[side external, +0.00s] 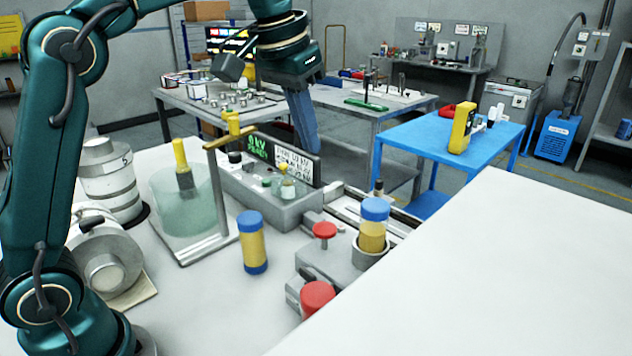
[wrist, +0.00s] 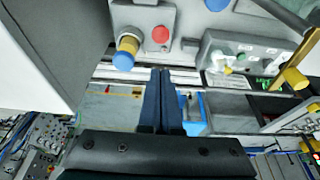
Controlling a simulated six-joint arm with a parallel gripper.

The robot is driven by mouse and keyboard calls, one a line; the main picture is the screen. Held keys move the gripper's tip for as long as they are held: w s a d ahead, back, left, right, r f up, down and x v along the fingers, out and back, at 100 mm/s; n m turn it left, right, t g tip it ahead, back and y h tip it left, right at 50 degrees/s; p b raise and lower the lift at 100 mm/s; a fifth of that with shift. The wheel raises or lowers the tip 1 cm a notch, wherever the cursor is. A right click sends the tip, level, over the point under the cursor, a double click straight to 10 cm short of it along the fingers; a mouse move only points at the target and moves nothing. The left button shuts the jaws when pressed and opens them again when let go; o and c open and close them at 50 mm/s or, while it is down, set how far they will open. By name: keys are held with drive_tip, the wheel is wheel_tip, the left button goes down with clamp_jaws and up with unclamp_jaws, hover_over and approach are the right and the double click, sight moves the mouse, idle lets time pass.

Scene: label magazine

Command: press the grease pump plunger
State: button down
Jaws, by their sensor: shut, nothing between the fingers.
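A grey pump block (side external: 336,263) stands on the white bench, holding a yellow grease reservoir with a blue cap (side external: 375,210). A red mushroom knob (side external: 325,230) on a short stem sits beside the reservoir and looks like the plunger. A larger red cap (side external: 318,295) is at the block's near end. In the wrist view the red knob (wrist: 161,34) and blue-capped reservoir (wrist: 126,52) show beyond my fingertips. My gripper (side external: 308,148) is shut and empty, pointing down, above and apart from the block. The wrist view shows its fingers together (wrist: 160,72).
A loose yellow canister with blue ends (side external: 253,242) stands left of the block. A grey control box with a green display (side external: 275,152) and a yellow-handled stand (side external: 218,190) are behind it. Bare white bench (side external: 480,270) lies to the right.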

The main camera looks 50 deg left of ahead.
sight(323, 226)
drive_tip(key=shift+f, duration=0.35)
drive_tip(key=x, duration=0.8)
drive_tip(key=s+x, duration=0.1)
drive_tip(key=x, duration=0.4)
drive_tip(key=shift+f, duration=0.65)
drive_tip(key=shift+f, duration=1.25)
